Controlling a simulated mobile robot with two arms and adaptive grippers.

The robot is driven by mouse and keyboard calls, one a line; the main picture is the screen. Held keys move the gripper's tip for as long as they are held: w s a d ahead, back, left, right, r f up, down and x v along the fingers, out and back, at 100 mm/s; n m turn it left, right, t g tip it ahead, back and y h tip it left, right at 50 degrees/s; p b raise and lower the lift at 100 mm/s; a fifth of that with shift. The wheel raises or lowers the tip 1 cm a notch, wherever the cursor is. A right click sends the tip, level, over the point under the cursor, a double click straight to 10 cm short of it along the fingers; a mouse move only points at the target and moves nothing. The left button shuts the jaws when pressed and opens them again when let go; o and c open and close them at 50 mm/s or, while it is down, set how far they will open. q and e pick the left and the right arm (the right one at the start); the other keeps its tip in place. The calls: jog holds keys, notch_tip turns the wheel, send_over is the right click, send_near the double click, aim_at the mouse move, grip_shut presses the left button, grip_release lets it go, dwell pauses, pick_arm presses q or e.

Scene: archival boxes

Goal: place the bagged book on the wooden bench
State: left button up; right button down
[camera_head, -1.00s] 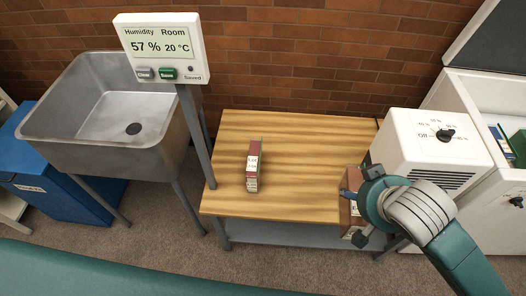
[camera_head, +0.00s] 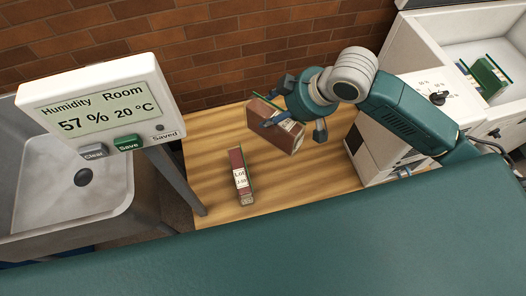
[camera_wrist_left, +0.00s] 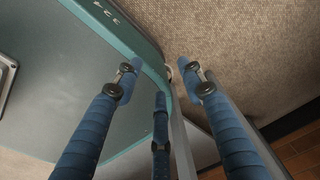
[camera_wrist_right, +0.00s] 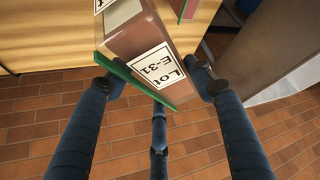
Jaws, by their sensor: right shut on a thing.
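My right gripper (camera_head: 291,108) is shut on a red-brown book (camera_head: 268,116) with a green edge and holds it tilted at the back right of the wooden bench (camera_head: 215,207). In the right wrist view the held book (camera_wrist_right: 128,48) has a white label reading "Lot E-31" and sits between the fingers. I cannot make out a bag around it, nor whether it touches the bench. A second red-brown book (camera_head: 236,165) with a white lot label stands on the bench, apart from the held one. My left gripper (camera_wrist_left: 162,82) is open and empty, above carpet.
A humidity display (camera_head: 100,110) on a post stands at the left, before a metal sink (camera_head: 35,165). A white unit with a dial (camera_head: 385,135) is right of the bench. An open white chest (camera_head: 455,52) holds green items. Bench space around the standing book is clear.

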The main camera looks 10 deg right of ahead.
jog(key=shift+w+a+r+n, duration=0.15)
jog(key=shift+w+r+n, duration=0.1)
jog(key=shift+w, duration=0.25)
jog(key=shift+w+a+r+n, duration=0.15)
jog(key=shift+w+r+n, duration=0.1)
jog(key=shift+w, duration=0.25)
jog(key=shift+w+a+r+n+g+y, duration=0.15)
jog(key=shift+n+g+y, duration=0.15)
jog(key=shift+f, duration=0.25)
jog(key=f, duration=0.4)
jog(key=s+f, duration=0.1)
jog(key=shift+f, duration=0.4)
pick_arm(q)
jog(key=shift+s+a+f+b, duration=0.1)
jog(key=shift+a+f+b, duration=0.2)
jog(key=shift+f+b, duration=0.3)
pick_arm(e)
notch_tip(320, 180, down, 13)
jog(key=shift+w, duration=0.25)
